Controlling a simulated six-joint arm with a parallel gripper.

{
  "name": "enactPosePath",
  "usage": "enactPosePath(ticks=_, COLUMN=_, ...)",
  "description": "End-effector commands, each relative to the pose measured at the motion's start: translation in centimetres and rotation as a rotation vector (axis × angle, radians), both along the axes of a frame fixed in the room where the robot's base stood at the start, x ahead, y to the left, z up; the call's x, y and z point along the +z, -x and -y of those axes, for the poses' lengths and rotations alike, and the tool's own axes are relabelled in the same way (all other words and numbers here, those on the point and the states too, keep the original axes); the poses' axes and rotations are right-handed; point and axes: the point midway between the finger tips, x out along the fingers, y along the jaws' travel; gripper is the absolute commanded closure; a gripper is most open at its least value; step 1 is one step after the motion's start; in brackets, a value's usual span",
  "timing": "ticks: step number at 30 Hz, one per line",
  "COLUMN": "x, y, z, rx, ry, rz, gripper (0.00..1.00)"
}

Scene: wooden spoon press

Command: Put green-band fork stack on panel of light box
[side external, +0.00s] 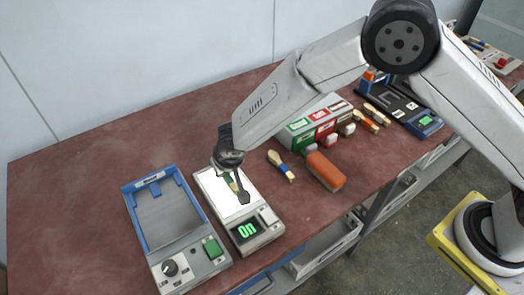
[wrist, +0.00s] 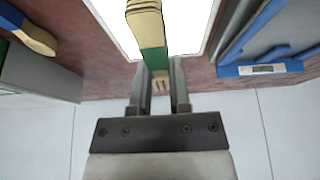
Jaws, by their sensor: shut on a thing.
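The light box (side external: 249,232) has a lit white panel (side external: 209,184) and a green "On" display at its front. My gripper (side external: 241,194) is low over the panel and shut on the green-band fork stack (side external: 232,184). In the wrist view, the wooden stack (wrist: 147,22) runs out from between the two fingers (wrist: 160,90), with its green band (wrist: 153,62) just beyond them. The bright panel (wrist: 108,22) is behind it there. The stack is partly hidden by my gripper in the side view. I cannot tell whether it touches the panel.
A blue tray device (side external: 165,215) stands left of the light box. To the right are a blue-band wooden stack (side external: 281,165), an orange block (side external: 326,171) and a row of green and red boxes (side external: 318,124). Bare red table (side external: 75,190) lies at the left.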

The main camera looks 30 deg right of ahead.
Motion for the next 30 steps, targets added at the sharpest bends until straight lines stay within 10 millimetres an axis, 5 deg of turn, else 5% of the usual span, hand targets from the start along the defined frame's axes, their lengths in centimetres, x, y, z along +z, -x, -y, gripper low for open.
enactPosePath(ticks=9, x=-3.0, y=-0.1, z=0.0, rx=0.001, ry=0.001, rz=0.0, gripper=1.0)
enactPosePath(ticks=24, x=-3.5, y=-0.1, z=0.0, rx=-0.001, ry=0.001, rz=0.0, gripper=1.0)
enactPosePath(ticks=25, x=-3.5, y=-0.1, z=0.0, rx=-0.001, ry=0.001, rz=0.0, gripper=0.68)
enactPosePath(ticks=27, x=-3.4, y=-0.1, z=0.0, rx=-0.001, ry=0.001, rz=0.0, gripper=0.45)
enactPosePath(ticks=30, x=-3.4, y=-0.1, z=0.0, rx=-0.001, ry=0.001, rz=0.0, gripper=0.41)
